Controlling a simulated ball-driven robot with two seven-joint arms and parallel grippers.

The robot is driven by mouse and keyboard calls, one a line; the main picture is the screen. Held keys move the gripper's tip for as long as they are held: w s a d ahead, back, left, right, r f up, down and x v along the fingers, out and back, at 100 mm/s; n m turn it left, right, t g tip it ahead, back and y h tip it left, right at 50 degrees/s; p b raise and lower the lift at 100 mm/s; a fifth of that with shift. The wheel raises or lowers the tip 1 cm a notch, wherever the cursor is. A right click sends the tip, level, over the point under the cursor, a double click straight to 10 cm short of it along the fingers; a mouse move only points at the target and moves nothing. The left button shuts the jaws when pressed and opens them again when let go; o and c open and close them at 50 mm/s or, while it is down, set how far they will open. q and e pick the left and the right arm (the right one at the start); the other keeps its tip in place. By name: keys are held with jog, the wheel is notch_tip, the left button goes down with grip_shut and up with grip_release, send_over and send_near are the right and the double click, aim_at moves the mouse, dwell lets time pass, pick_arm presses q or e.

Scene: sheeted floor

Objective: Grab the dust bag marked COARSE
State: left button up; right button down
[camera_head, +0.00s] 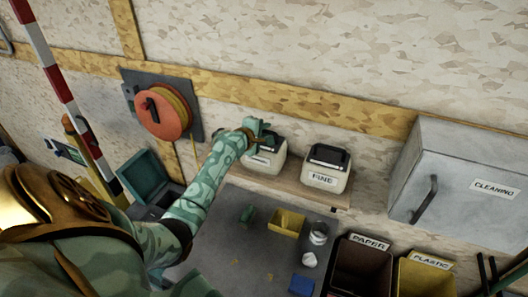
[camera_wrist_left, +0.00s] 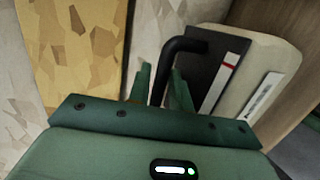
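Two pale dust bags with black tops stand side by side on a wooden wall shelf (camera_head: 293,187). The right one, the FINE bag (camera_head: 326,170), is marked FINE. The left bag (camera_head: 268,160) is partly hidden by my left arm, and I cannot read its label. My left gripper (camera_head: 262,127) is at the top of this left bag. In the left wrist view, the bag (camera_wrist_left: 262,65) has a black bent handle (camera_wrist_left: 185,46). My left gripper (camera_wrist_left: 160,75) is open, with one leg of the handle between its fingers. My right gripper is out of view.
A grey cabinet (camera_head: 455,150) marked CLEANING hangs to the right. An orange reel (camera_head: 163,113) is on the wall to the left. Below the shelf, a grey table holds a yellow bin (camera_head: 286,222) and a jar (camera_head: 318,233). PAPER (camera_head: 368,241) and PLASTIC (camera_head: 430,260) bins stand beside it.

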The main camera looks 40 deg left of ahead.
pick_arm(q)
jog(key=shift+s, duration=0.1)
grip_shut()
dwell(1.2)
